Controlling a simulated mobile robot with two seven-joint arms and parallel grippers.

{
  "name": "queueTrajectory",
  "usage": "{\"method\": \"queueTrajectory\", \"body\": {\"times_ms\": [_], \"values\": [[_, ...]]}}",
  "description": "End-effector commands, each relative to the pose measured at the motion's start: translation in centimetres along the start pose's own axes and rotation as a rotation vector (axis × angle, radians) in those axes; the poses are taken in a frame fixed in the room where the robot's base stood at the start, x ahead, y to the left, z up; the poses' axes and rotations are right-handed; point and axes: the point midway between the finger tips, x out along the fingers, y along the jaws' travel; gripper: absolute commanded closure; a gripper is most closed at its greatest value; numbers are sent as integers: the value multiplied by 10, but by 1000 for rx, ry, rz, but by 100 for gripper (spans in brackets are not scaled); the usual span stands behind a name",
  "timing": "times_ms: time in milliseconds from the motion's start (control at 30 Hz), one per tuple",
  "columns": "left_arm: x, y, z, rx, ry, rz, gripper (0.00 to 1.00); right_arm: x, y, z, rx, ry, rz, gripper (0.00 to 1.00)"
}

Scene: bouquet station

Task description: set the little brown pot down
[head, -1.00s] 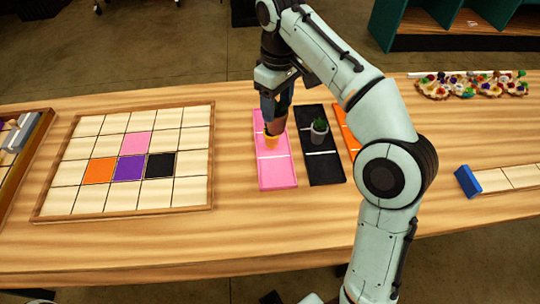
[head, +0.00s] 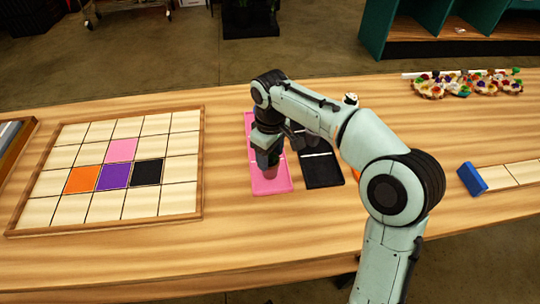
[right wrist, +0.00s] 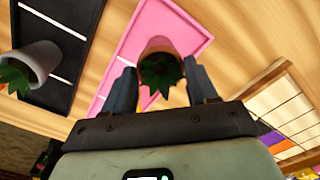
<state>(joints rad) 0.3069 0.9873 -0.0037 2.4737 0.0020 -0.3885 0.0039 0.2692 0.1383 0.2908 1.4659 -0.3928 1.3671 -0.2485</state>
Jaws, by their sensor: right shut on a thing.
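The little brown pot (right wrist: 158,44) holds a green plant (right wrist: 162,72) and sits between the fingers of my right gripper (right wrist: 160,78) in the right wrist view. In the head view the right gripper (head: 268,158) points down, shut on the pot (head: 270,173), whose lower part shows below it. The pot is over the near part of the pink tray (head: 272,187); I cannot tell whether its base touches the tray. My left gripper is not in view.
A black tray (head: 320,172) lies just right of the pink one; a grey pot with a plant (right wrist: 42,62) stands on it. An orange tray is mostly hidden by my arm. A framed grid board (head: 68,207) lies left, with bare table between. Colourful flowers (head: 465,84) lie far right.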

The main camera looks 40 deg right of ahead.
Motion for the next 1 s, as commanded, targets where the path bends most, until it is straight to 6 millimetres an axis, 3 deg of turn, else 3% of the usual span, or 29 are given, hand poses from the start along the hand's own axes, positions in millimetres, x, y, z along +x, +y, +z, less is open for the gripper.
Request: {"method": "queueTrajectory", "body": {"times_ms": [400,433,500,833,1000], "values": [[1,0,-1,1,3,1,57,6,0,0,-1,2,1,100],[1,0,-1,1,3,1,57,6,0,0,-1,1,0,36],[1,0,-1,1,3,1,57,6,0,0,-1,1,0,17],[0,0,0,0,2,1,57,3,0,0,0,1,0,17],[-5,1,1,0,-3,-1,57,-19,0,-1,-1,4,2,17]]}}
